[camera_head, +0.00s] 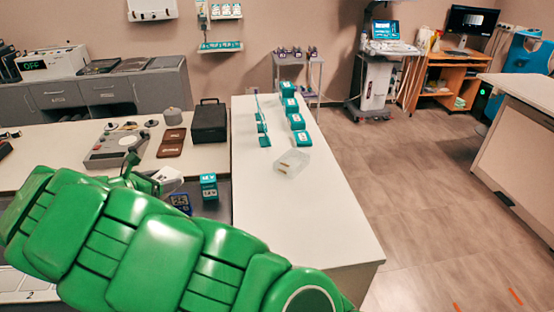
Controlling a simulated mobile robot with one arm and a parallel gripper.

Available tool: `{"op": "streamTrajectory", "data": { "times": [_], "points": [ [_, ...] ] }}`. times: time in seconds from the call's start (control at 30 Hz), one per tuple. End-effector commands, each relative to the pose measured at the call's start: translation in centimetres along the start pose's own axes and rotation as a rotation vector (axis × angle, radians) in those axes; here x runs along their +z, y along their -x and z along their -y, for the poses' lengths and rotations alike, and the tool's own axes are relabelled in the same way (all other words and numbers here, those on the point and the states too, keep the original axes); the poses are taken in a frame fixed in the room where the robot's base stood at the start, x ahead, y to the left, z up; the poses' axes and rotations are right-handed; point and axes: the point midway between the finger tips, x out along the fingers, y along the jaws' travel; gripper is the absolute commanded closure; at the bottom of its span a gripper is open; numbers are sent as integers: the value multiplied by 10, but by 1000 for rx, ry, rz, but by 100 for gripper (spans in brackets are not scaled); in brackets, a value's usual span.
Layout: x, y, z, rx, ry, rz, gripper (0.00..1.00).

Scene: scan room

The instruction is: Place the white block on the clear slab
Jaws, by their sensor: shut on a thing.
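My gripper (154,182) is in the camera_head view, left of centre, partly hidden behind my green arm. It is shut on a white block (171,176), whose visible part shows just right of the fingers. A clear, see-through slab (292,163) lies on the long white table (320,225), to the right of my gripper and well apart from it. Nothing is seen on top of the slab.
Several teal boxes (297,121) stand in a row behind the slab. A teal box (209,186) and a small blue display (181,203) are right of my gripper. A black case (209,121) stands behind. The white table's front part is clear.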

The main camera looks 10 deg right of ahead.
Motion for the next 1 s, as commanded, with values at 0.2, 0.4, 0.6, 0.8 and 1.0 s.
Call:
{"op": "streamTrajectory", "data": {
  "times": [0.2, 0.4, 0.6, 0.8, 1.0],
  "points": [
    [48, -62, 50, -106, -48, -8, 65],
    [85, -111, 102, -199, -88, -18, 65],
    [118, -152, 159, -286, -131, -31, 65],
    [147, -186, 221, -376, -176, -43, 65],
    [166, -208, 271, -443, -212, -53, 65]
  ]
}}
